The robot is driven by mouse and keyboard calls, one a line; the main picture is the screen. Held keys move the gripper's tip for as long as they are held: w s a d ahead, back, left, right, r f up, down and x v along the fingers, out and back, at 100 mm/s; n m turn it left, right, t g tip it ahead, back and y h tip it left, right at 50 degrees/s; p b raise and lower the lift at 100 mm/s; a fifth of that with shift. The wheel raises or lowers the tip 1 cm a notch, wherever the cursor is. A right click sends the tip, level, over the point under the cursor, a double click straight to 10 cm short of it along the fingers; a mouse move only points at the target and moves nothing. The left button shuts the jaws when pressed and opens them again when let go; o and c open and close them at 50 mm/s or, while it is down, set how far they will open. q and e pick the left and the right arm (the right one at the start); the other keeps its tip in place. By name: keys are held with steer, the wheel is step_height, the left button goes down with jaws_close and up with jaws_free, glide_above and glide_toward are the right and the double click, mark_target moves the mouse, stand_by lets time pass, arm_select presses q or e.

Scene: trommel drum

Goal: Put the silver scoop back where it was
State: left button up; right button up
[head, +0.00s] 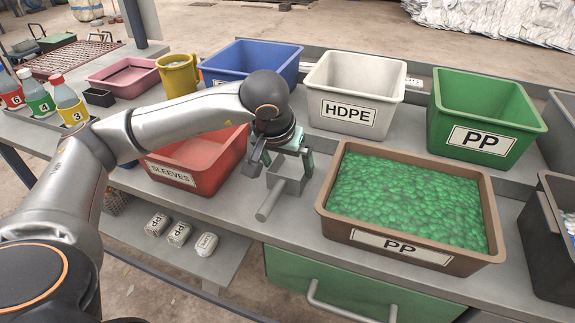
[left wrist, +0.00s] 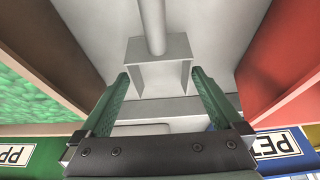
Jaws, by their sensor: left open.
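The silver scoop (head: 270,206), a grey box-shaped scoop with a round handle, lies on the bench between the red SLEEVES bin and the brown PP bin. Its handle points toward the bench's front edge. My left gripper (head: 279,166) is open over the scoop's body, and its arm and fingers hide part of it. In the left wrist view the scoop (left wrist: 158,55) shows between and beyond the green fingertips of the left gripper (left wrist: 159,76), with clear gaps; the fingers do not grip it. My right gripper is not in view.
The red SLEEVES bin (head: 205,181) and brown PP bin (head: 330,225) full of green pellets flank the narrow strip of bench. Blue (head: 285,66), white HDPE (head: 345,115) and green PP (head: 455,112) bins stand behind. A yellow mug (head: 179,78) and bottles (head: 70,103) stand left.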

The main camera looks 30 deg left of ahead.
mark_target(279, 185)
arm_select(q)
steer(key=a+p+v, duration=0.1)
steer(key=v, duration=0.9)
steer(key=shift+s+d+r, duration=0.2)
steer(key=shift+d+r, duration=0.1)
steer(key=shift+d, duration=0.2)
